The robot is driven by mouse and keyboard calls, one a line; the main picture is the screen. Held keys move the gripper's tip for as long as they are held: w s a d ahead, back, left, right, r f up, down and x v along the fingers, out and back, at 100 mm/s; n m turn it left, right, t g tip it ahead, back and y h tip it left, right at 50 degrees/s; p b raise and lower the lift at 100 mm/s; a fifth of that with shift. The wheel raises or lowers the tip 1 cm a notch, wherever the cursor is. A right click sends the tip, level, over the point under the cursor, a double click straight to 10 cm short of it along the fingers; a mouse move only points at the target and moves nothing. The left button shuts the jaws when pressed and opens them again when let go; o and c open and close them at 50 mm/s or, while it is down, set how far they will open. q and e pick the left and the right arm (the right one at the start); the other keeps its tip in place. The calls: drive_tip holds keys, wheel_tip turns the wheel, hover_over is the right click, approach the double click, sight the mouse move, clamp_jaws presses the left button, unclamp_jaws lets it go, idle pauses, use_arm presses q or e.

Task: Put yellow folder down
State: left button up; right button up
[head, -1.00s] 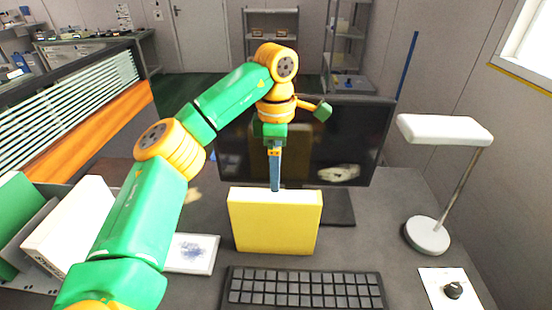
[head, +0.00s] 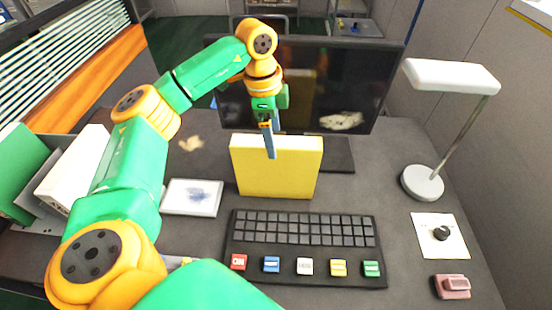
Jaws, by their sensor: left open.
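The yellow folder (head: 277,168) stands upright on the grey desk, behind the keyboard and in front of the monitor. The other finger is mostly hidden, and I cannot tell whether either touches the folder. My right gripper is not in view.
A black keyboard (head: 304,230) with coloured keys lies in front of the folder. A monitor (head: 335,85) stands behind it. A white lamp (head: 424,184) is at right, a tablet (head: 192,197) at left. White and green folders stand at far left.

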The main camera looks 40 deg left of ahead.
sight(278, 153)
use_arm(q)
drive_tip(key=shift+f+n, duration=0.25)
drive_tip(key=shift+n, duration=0.05)
drive_tip(key=f+p, duration=0.1)
drive_tip(key=f, duration=0.2)
drive_tip(key=w+f+p, duration=0.1)
drive_tip(key=f, duration=0.2)
drive_tip(key=shift+w+d+f, duration=0.15)
drive_tip(key=shift+d+f, duration=0.05)
drive_tip(key=shift+f, duration=0.1)
clamp_jaws()
